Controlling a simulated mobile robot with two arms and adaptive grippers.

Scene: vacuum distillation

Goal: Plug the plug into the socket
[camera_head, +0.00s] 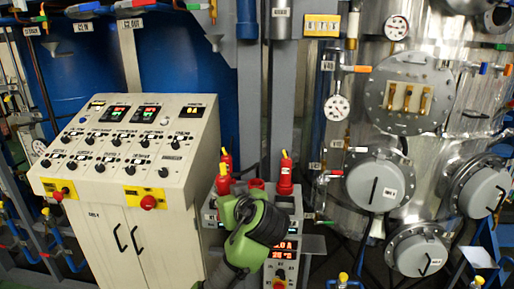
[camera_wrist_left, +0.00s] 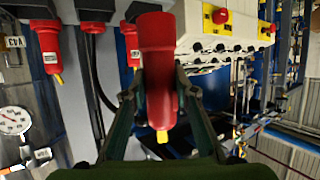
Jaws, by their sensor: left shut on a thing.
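A red plug with a yellow tip (camera_wrist_left: 158,60) is held between the two dark fingers of my left gripper (camera_wrist_left: 158,100) in the left wrist view. In the head view the green left gripper (camera_head: 240,208) is in front of the power unit, with the held red plug (camera_head: 222,184) at its upper left. A short red piece, which looks like an open socket (camera_head: 256,184), shows on the unit's top just behind the gripper. The plug is apart from it as far as I can tell. My right gripper is not in view.
Two other red plugs stand upright on the unit, one at the left (camera_head: 226,158) and one at the right (camera_head: 285,176). A control console (camera_head: 130,150) is close on the left. Steel vessels with gauges (camera_head: 405,90) fill the right. The unit's lower display (camera_head: 284,250) is partly covered.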

